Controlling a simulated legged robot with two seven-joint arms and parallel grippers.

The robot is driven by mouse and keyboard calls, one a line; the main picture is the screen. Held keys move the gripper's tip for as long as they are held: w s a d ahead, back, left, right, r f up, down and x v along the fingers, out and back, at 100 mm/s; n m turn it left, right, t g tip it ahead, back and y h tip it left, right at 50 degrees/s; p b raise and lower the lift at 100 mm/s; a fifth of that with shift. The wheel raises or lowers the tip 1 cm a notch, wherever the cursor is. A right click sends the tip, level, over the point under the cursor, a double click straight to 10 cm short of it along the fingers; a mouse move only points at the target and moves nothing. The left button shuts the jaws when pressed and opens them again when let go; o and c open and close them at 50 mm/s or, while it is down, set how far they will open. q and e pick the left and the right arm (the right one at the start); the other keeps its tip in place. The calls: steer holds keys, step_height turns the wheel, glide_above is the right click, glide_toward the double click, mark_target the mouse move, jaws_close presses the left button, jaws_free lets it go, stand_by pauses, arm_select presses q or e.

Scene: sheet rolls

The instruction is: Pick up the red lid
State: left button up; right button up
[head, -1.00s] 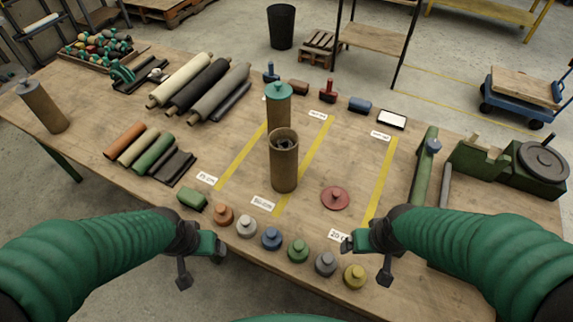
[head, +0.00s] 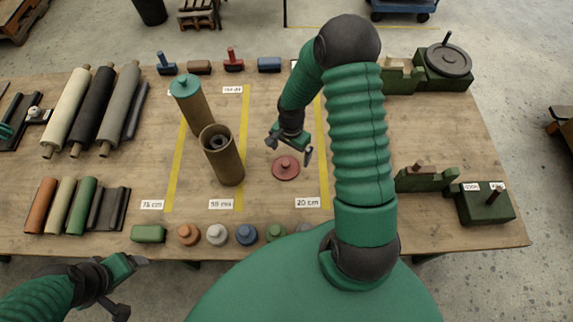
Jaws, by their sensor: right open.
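The red lid (head: 286,168) is a flat round disc with a small knob on top. It lies on the wooden table right of the open brown tube (head: 222,157), between two yellow lines. My right gripper (head: 289,152) is open and empty, just above and behind the lid in the picture, pointing down toward it. Whether it touches the lid I cannot tell, but the lid shows almost whole.
A tube with a teal lid (head: 190,100) stands behind the open tube. Several small knobbed lids, one blue (head: 245,234), line the front edge. Sheet rolls (head: 92,110) lie at left. A green block (head: 148,233) sits at front left. The table (head: 440,130) has bare room at right.

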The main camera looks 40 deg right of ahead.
mark_target(285, 163)
steer(key=f, duration=0.1)
steer(key=w+f, duration=0.1)
steer(key=f, duration=0.1)
steer(key=w+f, duration=0.1)
steer(key=f, duration=0.1)
steer(key=shift+w+a+f, duration=0.2)
steer(key=shift+a, duration=0.2)
steer(key=shift+a+f+p, duration=0.2)
steer(key=shift+f+p, duration=0.1)
steer(key=shift+p, duration=0.05)
steer(key=f, duration=0.1)
steer(key=s+f+p, duration=0.1)
steer(key=f, duration=0.1)
steer(key=shift+f, duration=0.1)
steer(key=shift+w+d+f, duration=0.1)
steer(key=shift+d+f, duration=0.1)
steer(key=shift+f, duration=0.1)
steer(key=shift+w+d+f, duration=0.2)
steer(key=shift+d, duration=0.15)
steer(key=shift+c, duration=0.7)
steer(key=shift+a+r, duration=0.15)
steer(key=shift+a, duration=0.2)
steer(key=c, duration=1)
arm_select(q)
steer(key=shift+w+a+r, duration=0.2)
steer(key=shift+w+a, duration=0.1)
steer(key=shift+w, duration=0.25)
steer(key=shift+w+a+r, duration=0.2)
steer(key=shift+w+a, duration=0.1)
steer(key=shift+w, duration=0.2)
